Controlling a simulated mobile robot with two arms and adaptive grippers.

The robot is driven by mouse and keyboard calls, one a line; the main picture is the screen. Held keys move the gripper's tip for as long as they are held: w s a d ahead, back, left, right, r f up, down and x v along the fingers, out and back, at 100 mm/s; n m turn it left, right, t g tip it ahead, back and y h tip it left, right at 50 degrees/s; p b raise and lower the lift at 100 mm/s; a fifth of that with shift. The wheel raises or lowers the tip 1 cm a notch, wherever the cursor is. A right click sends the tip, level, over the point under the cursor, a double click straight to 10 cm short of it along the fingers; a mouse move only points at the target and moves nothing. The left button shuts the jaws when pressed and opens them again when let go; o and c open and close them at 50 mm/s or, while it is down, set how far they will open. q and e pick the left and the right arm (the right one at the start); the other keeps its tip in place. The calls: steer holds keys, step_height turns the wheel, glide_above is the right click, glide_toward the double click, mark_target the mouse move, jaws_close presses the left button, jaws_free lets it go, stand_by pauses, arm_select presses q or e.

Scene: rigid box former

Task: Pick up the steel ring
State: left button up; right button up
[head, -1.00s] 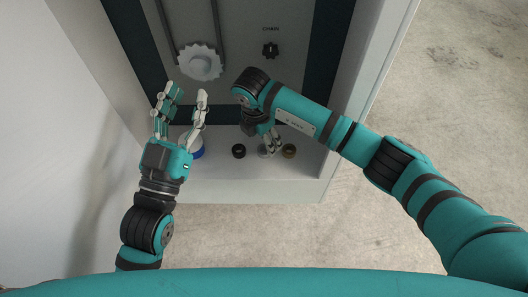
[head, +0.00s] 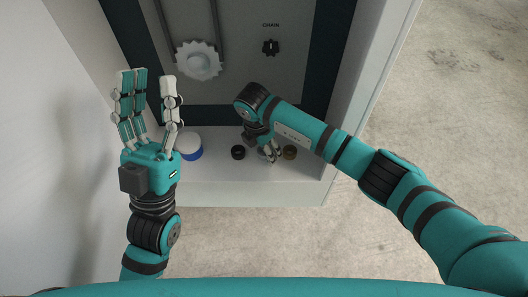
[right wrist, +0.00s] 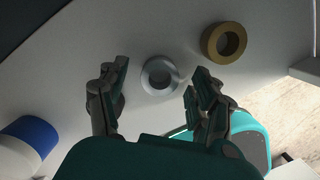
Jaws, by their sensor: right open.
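The steel ring (right wrist: 147,80) lies on the pale shelf between the spread fingers of my right gripper (right wrist: 157,78) in the right wrist view. The fingers stand apart on either side of it, and the gripper is open and empty. In the head view my right gripper (head: 271,155) is low over the shelf and mostly covers the ring. My left gripper (head: 148,80) is open and empty, raised at the left, away from the rings.
A brass ring (right wrist: 211,41) lies to the right of the steel ring. A dark ring (head: 238,152) lies to its left. A white and blue round container (head: 189,147) stands further left. A white toothed wheel (head: 198,62) and a dark knob (head: 271,47) are on the back panel.

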steer(key=c, duration=1.3)
steer(key=shift+r, duration=0.1)
